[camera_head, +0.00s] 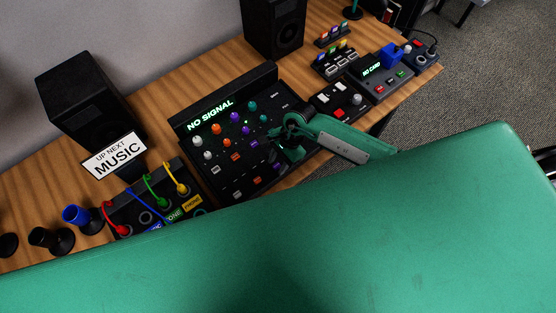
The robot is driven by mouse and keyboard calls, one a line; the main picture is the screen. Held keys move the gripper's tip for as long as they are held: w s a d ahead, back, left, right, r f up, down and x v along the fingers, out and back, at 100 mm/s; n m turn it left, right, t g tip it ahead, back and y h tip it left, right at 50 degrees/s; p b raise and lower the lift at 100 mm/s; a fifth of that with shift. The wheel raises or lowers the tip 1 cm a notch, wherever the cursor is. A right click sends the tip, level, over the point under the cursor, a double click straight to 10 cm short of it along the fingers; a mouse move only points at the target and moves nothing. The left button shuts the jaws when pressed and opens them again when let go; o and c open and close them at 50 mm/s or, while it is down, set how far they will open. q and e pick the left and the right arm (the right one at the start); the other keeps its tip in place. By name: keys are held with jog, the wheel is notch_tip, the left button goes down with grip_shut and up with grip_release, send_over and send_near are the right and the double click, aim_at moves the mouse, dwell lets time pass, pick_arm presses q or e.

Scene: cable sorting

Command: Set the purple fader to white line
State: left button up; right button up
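The black mixer (222,190) shows a green "NO SIGNAL" display and rows of coloured knobs. A small purple cap (255,143), apparently the purple fader, sits right of an orange cap (236,156) and a white cap (216,169). The white line is too small to make out. My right gripper (287,146) is over the right part of the mixer, just right of the purple cap, and hides what lies under it. I cannot tell whether it touches anything or how wide its fingers are. My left gripper is not in view.
A cable panel (155,207) with coloured plugs and a "MUSIC" sign (115,156) stand left of the mixer. Speakers (275,27) stand behind. A small switch box (338,100) and a "NO CARD" device (378,77) are to the right.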

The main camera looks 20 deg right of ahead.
grip_shut()
jog(key=shift+w, duration=0.1)
